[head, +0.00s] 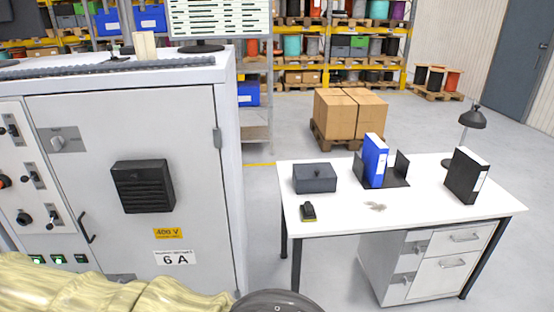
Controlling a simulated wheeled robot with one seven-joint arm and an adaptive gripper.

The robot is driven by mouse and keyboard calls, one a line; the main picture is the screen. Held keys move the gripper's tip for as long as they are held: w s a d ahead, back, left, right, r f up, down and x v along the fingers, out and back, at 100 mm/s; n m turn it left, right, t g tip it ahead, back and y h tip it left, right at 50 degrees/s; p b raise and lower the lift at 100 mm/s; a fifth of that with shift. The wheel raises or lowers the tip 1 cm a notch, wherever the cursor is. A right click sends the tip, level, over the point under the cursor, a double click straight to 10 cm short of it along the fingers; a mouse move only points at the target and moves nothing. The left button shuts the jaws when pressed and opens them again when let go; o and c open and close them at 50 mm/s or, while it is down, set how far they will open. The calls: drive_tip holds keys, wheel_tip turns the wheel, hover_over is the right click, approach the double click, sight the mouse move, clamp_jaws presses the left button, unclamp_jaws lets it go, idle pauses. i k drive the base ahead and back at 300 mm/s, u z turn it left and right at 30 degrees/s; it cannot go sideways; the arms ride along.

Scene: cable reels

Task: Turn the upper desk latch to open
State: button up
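The white desk (335,220) stands at the right, with a grey drawer pedestal (377,265) under its right half. The upper desk latch (416,248) is a small metal piece on the pedestal's front, left of the upper drawer handle. A similar lower latch (404,279) sits below it. Both are too small to tell how they are turned. The drawers look shut. My gripper is not in view; a yellow-sleeved part and a dark round part, likely of my arm, cross the bottom edge, away from the latches.
A tall grey cabinet (95,150) with a black vent fills the left. On the desk are a dark box (314,178), a blue binder (375,160), a black binder (467,175) and a lamp (473,118). Open floor lies between cabinet and desk. Cartons (348,113) stand behind.

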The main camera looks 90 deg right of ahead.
sight(417, 249)
drive_tip(key=z, duration=0.05)
drive_tip(key=i, duration=0.6)
drive_tip(key=z, duration=4.15)
drive_tip(key=i, duration=1)
